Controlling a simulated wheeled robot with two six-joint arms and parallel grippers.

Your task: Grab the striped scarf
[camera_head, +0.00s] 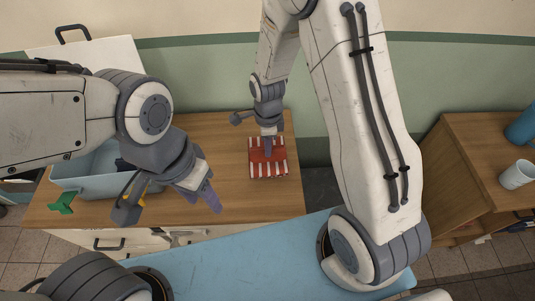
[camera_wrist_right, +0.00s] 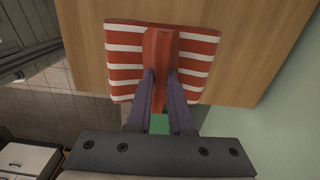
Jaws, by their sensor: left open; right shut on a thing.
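The red and white striped scarf (camera_head: 270,168) lies folded flat on the wooden counter, near its right end. It also shows in the right wrist view (camera_wrist_right: 125,62), with a pinched-up red fold running along its middle. My right gripper (camera_head: 268,143) is at the scarf's upper middle, its fingers shut on that fold. In the right wrist view the two purple fingers (camera_wrist_right: 160,85) stand on either side of the fold. My left gripper (camera_head: 208,197) is open and empty over the counter's front part, left of the scarf.
A pale blue tub (camera_head: 78,178) stands on the wooden counter (camera_head: 225,150) at the left, partly hidden by my left arm. A green object (camera_head: 62,203) is at its front. A white cup (camera_head: 516,175) stands on the right-hand cabinet. The counter between tub and scarf is clear.

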